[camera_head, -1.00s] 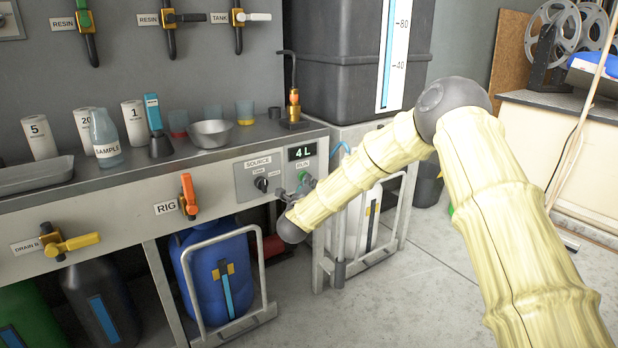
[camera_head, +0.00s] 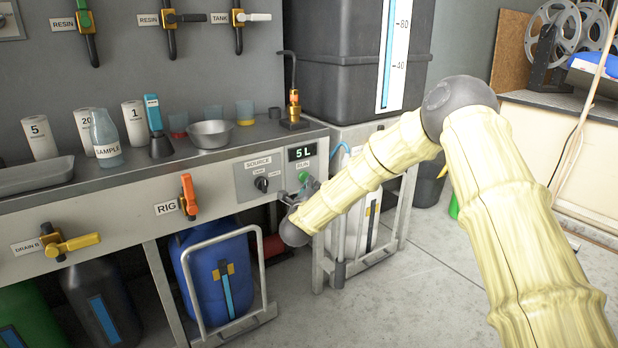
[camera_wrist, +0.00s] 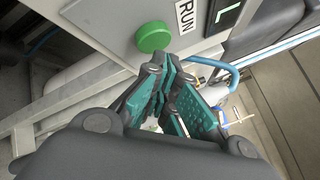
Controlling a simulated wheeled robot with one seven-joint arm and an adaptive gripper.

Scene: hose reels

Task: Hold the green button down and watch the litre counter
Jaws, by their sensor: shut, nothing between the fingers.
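The green button (camera_wrist: 153,37), marked RUN, sticks out of the rig's front panel in the wrist view. In the head view the button (camera_head: 303,176) is small, beside the fingers. The litre counter (camera_head: 301,152) above it reads 5 L. In the wrist view only the edge of the counter's display (camera_wrist: 227,14) shows. My gripper (camera_wrist: 165,65) is shut and empty. Its teal-padded fingertips are just beside and below the button in the wrist picture, and the button's face looks uncovered. I see no clear contact.
The SOURCE selector knob (camera_head: 262,184) is left of the button. An orange RIG valve handle (camera_head: 189,194) is further left. A blue drum (camera_head: 208,270) stands under the bench in a metal frame. A dark tank (camera_head: 345,70) stands behind. Open floor lies front right.

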